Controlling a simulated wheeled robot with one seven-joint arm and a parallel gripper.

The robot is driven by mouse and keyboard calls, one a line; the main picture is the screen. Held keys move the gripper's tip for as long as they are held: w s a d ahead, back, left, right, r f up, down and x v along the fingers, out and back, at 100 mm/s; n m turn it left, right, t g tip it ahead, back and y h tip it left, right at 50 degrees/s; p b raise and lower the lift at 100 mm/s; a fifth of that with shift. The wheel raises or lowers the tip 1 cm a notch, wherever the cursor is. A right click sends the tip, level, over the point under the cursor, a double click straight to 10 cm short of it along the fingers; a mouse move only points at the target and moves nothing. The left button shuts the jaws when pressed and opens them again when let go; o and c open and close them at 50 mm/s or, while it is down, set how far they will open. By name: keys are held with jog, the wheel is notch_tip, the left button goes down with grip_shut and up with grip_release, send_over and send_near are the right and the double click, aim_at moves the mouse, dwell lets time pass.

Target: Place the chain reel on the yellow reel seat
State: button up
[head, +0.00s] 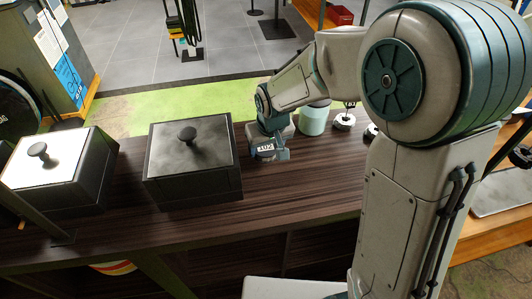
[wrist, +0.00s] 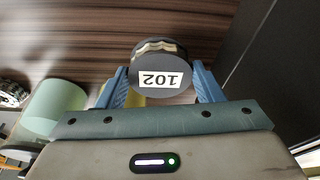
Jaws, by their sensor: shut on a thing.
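The chain reel is a dark round drum (wrist: 160,62) with a white label reading 102, upside down in the wrist view. My gripper (wrist: 161,88) has its two blue fingers on either side of the reel and is shut on it. In the head view, the label of the reel (head: 265,148) shows beside my gripper (head: 270,153), low over the brown table. A yellow patch, likely the yellow reel seat (wrist: 136,100), shows behind the reel and the left finger in the wrist view. Most of it is hidden, and I cannot tell whether the reel touches it.
A pale green cylinder (head: 313,120) stands right of my gripper, with a white-and-dark round part (head: 343,121) beyond it. Two dark boxes with knobbed lids, one grey-topped (head: 192,180) and one white-topped (head: 68,180), stand left. The table front (head: 290,200) is clear.

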aim_at(268, 151)
jog(key=shift+f, duration=1.75)
jog(key=shift+f, duration=0.1)
jog(key=shift+f, duration=0.15)
jog(key=o, duration=1.3)
jog(key=shift+c, duration=0.2)
